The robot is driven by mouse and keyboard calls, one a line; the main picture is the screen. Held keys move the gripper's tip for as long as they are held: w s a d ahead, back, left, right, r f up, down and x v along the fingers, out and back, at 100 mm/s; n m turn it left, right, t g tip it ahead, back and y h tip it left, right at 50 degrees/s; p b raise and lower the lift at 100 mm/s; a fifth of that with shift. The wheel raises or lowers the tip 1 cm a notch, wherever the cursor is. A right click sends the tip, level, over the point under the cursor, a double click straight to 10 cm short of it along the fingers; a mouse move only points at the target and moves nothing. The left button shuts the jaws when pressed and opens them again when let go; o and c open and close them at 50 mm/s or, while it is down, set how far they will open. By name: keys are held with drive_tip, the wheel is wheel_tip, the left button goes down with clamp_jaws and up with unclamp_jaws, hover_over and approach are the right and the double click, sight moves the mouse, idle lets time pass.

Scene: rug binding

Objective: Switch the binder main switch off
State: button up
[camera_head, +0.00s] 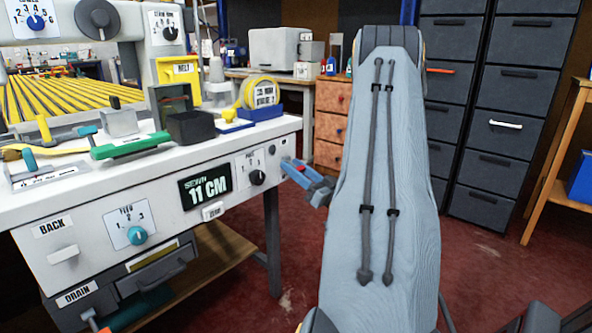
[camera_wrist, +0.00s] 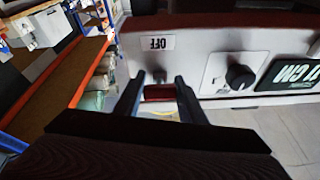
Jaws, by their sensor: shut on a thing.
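My gripper (camera_head: 300,177) is at the right end of the bench's white front panel, with its fingertips against or very near it. In the wrist view its two dark fingers (camera_wrist: 164,88) stand on either side of a small dark red piece, which looks like the main switch (camera_wrist: 160,92). Its exact position is hard to make out. An upside-down label reading OFF (camera_wrist: 155,43) is on the panel, with a small grey part (camera_wrist: 158,73) between it and the red piece. In the head view my gripper covers the switch.
Left of my gripper on the panel are a black dial (camera_head: 257,177), a display reading 11 CM (camera_head: 205,187) and a teal knob (camera_head: 137,235). Yellow tape (camera_head: 260,93) and a black box (camera_head: 190,127) stand on the bench top. Grey drawer cabinets (camera_head: 510,120) stand behind.

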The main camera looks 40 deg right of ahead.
drive_tip(key=shift+w+f+t+b, duration=0.1)
drive_tip(key=shift+f+t+b, duration=0.35)
drive_tip(key=shift+t, duration=0.45)
drive_tip(key=shift+r, duration=0.15)
drive_tip(key=o, duration=1)
drive_tip(key=b+v, duration=0.7)
drive_tip(key=b, duration=0.4)
drive_tip(key=shift+s+f, duration=0.3)
